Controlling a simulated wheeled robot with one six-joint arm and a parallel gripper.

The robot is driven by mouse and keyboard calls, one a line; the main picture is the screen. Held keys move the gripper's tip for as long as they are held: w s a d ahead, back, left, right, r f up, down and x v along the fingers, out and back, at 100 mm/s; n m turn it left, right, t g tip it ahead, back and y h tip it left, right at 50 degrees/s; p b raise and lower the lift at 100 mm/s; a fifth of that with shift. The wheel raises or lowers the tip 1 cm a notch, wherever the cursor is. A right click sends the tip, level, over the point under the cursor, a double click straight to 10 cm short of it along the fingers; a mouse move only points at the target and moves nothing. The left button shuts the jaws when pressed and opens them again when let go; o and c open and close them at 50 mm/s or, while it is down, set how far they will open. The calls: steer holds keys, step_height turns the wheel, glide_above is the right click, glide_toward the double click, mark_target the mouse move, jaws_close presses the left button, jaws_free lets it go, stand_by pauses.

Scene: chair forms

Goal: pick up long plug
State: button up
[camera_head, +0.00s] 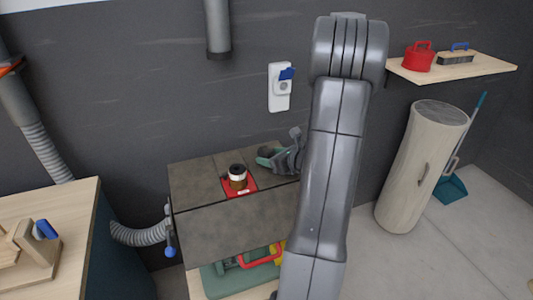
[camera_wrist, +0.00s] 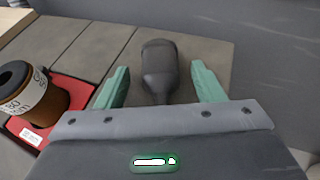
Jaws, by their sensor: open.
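A dark grey, elongated plug-like object (camera_wrist: 160,68), which I take to be the long plug, shows in the wrist view with a wide rounded body and a narrower near end. It lies on the grey tiled top of the bench (camera_head: 195,172). My gripper (camera_wrist: 160,80) is open, with one green finger on each side of the object and visible gaps between them. In the head view my gripper (camera_head: 272,156) is low over the back right of the bench top, and I cannot make out the plug there.
A brown roll with a white label (camera_wrist: 40,92) stands on a red tray (camera_wrist: 75,90) left of my gripper. A wall socket with a blue part (camera_head: 280,87) is behind the bench.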

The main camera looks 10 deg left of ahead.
jaws_close()
stand_by(0.3)
